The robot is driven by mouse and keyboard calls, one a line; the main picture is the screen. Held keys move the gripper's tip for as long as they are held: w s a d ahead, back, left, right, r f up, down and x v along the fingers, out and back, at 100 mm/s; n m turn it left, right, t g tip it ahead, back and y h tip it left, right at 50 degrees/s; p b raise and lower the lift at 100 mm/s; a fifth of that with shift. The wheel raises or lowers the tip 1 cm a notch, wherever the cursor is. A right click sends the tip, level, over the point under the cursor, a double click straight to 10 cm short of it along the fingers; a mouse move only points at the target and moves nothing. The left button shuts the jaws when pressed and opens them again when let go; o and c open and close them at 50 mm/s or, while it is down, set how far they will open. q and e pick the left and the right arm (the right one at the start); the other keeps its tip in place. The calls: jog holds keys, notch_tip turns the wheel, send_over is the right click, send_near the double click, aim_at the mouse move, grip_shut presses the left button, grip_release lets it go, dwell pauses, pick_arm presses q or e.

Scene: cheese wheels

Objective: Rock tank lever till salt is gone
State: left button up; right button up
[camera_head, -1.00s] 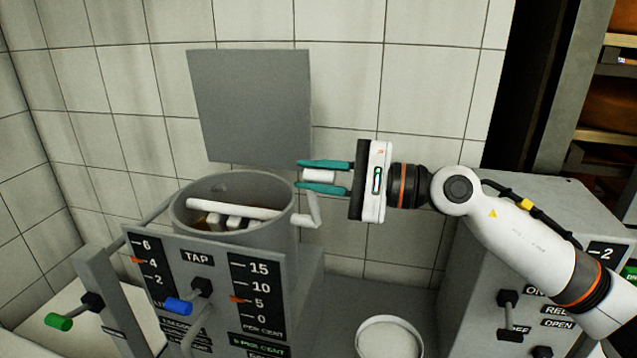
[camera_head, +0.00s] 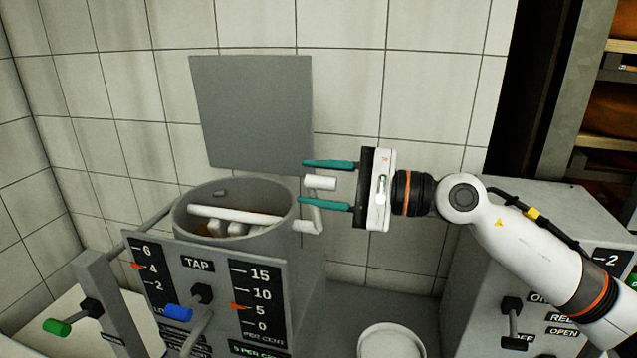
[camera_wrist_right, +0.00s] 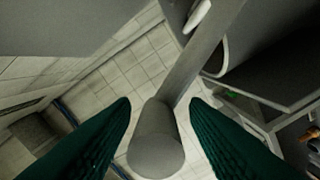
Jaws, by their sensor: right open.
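The grey round tank (camera_head: 290,262) stands left of centre in the head view, with a white bar and several pale blocks inside above brownish contents. I cannot tell whether any salt shows. The tank lever (camera_head: 318,212) is a cranked pale arm at the tank's right side, ending in a white cylindrical handle (camera_head: 320,183). My right gripper (camera_head: 328,184) is open, its teal fingers above and below the handle with gaps. In the right wrist view the handle (camera_wrist_right: 155,145) lies between the two spread fingers. My left gripper is not in view.
A white round dish (camera_head: 390,342) sits at the bottom. A grey cabinet (camera_head: 480,250) stands right. A grey plate (camera_head: 255,110) rises behind the tank.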

jog(key=b+v, duration=0.2)
jog(key=v, duration=0.5)
jog(key=shift+d, duration=0.15)
dwell(0.9)
